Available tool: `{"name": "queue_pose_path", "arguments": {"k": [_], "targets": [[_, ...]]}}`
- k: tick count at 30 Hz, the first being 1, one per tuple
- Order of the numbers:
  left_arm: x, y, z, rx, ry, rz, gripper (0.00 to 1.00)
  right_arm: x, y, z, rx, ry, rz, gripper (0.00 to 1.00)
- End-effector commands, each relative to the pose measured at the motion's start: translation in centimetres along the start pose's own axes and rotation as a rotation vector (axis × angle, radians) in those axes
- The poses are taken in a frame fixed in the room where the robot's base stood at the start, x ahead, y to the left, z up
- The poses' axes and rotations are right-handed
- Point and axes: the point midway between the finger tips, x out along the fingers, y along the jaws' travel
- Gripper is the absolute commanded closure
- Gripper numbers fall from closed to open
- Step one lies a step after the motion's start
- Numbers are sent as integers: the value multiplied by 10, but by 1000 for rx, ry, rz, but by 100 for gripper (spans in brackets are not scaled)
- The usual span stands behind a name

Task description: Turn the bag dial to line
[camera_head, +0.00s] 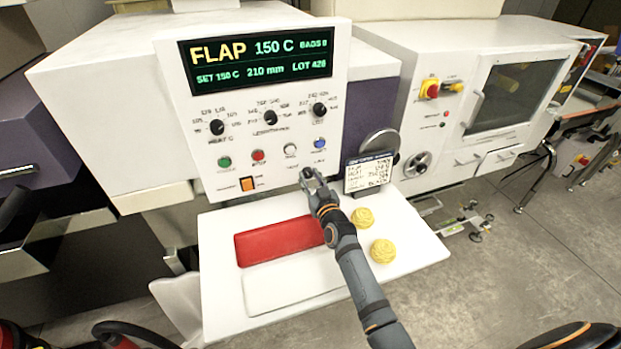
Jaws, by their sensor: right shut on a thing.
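The white machine's panel (235,155) faces me under a display (255,62) reading FLAP 150 C, 210 mm. It carries a row of black dials: a left dial (217,127) by a heat label, a middle dial (270,118) by a length label, and a right dial (319,109). I cannot read the small markings well enough to tell the bag dial or its setting. My right gripper (309,178) is at the panel's lower right edge, below the dials and apart from them. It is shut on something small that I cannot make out. My left gripper is out of view.
Colored buttons (258,156) and an orange switch (247,184) sit below the dials. A white shelf (415,245) holds a red block (280,242), a white pad (292,284) and yellow nests (383,250). A small sign (368,173) stands close right of the gripper.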

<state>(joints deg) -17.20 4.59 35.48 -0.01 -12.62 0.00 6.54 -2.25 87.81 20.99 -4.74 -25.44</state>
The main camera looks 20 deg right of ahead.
Motion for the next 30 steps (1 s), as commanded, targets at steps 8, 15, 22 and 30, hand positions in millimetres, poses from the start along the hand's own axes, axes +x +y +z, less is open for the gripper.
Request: {"name": "queue_pose_path", "arguments": {"k": [8,15,22,30], "targets": [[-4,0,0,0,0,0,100,0,1,-1,246,0,0,100],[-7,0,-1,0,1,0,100,0,1,0,473,-1,0,100],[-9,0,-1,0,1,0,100,0,1,0,664,0,0,100],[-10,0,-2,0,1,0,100,0,2,0,822,1,0,100]]}}
